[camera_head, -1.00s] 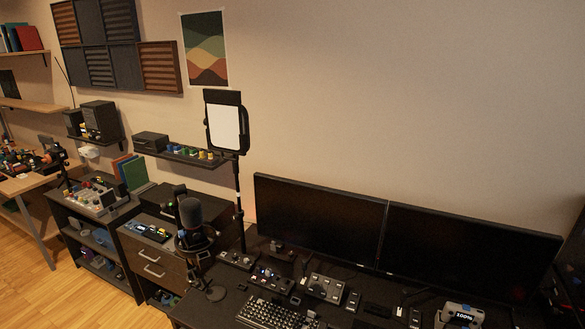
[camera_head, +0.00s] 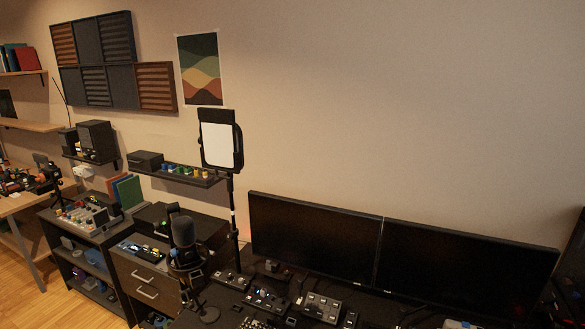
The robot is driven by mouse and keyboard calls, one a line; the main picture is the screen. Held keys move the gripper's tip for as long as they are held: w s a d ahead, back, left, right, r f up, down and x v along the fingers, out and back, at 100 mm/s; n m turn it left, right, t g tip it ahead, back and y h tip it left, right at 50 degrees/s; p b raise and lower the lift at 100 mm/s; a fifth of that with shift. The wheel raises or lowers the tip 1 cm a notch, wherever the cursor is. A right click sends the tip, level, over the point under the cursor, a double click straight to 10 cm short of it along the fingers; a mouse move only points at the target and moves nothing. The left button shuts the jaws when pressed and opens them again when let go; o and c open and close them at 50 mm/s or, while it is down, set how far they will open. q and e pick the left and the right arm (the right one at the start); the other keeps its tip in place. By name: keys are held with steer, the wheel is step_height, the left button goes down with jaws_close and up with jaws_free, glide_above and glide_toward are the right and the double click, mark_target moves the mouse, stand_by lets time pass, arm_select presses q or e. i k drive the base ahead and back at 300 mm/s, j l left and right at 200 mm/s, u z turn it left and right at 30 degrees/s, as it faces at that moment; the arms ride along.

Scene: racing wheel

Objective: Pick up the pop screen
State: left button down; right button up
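A dark microphone (camera_head: 183,232) stands on a round-based stand at the left end of the black desk. A dark round piece (camera_head: 187,262) sits around or just below the microphone's lower part; I cannot tell whether it is the pop screen or a shock mount. No other thing can be told as the pop screen. Neither of my grippers shows in the head view.
Two dark monitors (camera_head: 312,237) stand along the back of the desk. A light panel (camera_head: 216,145) on a pole rises behind the microphone. Small control boxes (camera_head: 268,299) lie right of the stand. A drawer cabinet (camera_head: 146,278) stands to the left.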

mark_target(100, 218)
steer(key=u, duration=1.35)
